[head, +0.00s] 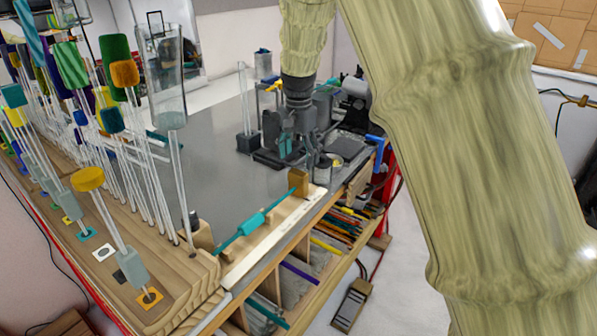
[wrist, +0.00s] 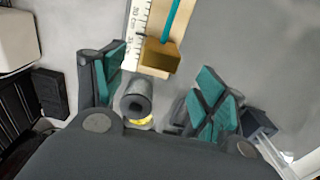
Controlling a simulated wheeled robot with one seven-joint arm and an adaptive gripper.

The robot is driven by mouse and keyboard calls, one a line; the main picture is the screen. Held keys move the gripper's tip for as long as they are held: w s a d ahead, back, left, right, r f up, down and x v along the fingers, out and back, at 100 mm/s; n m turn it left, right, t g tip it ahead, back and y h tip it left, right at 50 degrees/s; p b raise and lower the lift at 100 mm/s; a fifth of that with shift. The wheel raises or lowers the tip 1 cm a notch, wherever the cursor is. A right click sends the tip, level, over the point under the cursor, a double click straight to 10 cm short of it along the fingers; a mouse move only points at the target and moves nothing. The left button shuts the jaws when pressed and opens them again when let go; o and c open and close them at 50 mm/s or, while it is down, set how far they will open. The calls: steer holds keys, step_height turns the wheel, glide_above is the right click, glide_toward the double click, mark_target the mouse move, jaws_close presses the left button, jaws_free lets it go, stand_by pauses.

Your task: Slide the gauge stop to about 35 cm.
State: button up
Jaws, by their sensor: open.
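The gauge is a pale wooden bar with a white ruler (head: 270,238) along the front edge of the grey bench. A brass-coloured block, which looks like the gauge stop (head: 298,182), sits near its far end. It also shows in the wrist view (wrist: 158,58) beside the ruler's printed scale, whose numbers are too small to read surely. A teal rod (head: 228,242) with a thicker teal sleeve lies along the gauge towards the block. My gripper (head: 303,158) is open, just beyond and above the block. In the wrist view its teal-padded fingers (wrist: 160,72) stand apart, either side of the block; contact cannot be told.
A wooden rack (head: 180,265) with several upright glass rods fills the left. A dark cylinder (wrist: 137,97) shows between my fingers in the wrist view. Dark equipment (head: 358,100) stands at the back. Shelves with coloured rods lie below the bench edge. The middle of the bench (head: 215,165) is clear.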

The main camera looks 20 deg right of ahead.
mark_target(298, 172)
steer(key=shift+f+p, duration=0.95)
steer(key=shift+f, duration=2.65)
steer(key=shift+c, duration=0.4)
